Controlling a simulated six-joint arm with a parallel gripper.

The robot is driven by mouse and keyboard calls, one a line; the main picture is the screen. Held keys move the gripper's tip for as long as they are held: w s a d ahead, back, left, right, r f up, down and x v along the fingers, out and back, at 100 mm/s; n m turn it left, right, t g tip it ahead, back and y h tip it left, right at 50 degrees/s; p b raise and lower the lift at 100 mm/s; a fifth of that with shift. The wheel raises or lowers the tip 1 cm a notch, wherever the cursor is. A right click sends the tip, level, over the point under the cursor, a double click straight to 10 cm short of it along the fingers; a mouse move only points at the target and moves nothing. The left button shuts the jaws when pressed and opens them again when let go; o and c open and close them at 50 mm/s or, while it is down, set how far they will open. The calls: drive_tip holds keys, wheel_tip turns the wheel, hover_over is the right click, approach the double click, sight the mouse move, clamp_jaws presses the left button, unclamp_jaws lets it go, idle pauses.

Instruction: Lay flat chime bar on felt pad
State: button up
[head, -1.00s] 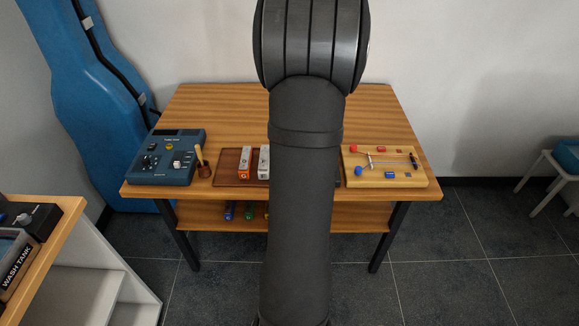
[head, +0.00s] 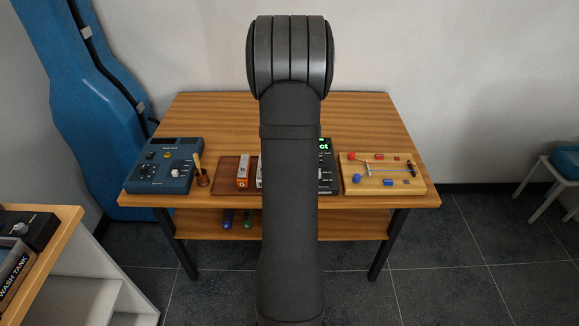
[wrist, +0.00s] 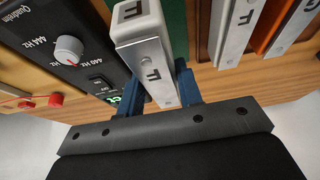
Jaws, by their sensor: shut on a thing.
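My gripper (wrist: 158,92) is shut on a chime bar (wrist: 153,72), with its blue fingers on either side. The end faces up toward the wrist camera, so the bar looks tilted or upright rather than flat; I cannot tell the exact angle. A dark green strip (wrist: 178,25), apparently the felt pad, shows just beyond the bar. Whether the bar touches it is unclear. In the head view my arm hides my gripper, the held bar and the pad.
A black tuner (wrist: 72,48) stands close to the held bar; it also shows in the head view (head: 326,170). Other chime bars (wrist: 234,40) lie on the brown tray (head: 225,174). A blue device (head: 165,165) and a wooden board (head: 350,184) flank them. The table's back is clear.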

drive_tip(key=shift+f, duration=2.05)
drive_tip(key=shift+f, duration=0.1)
drive_tip(key=o, duration=1)
drive_tip(key=shift+o, duration=0.2)
drive_tip(key=v, duration=1.2)
drive_tip(key=shift+w, duration=0.1)
drive_tip(key=x, duration=1.2)
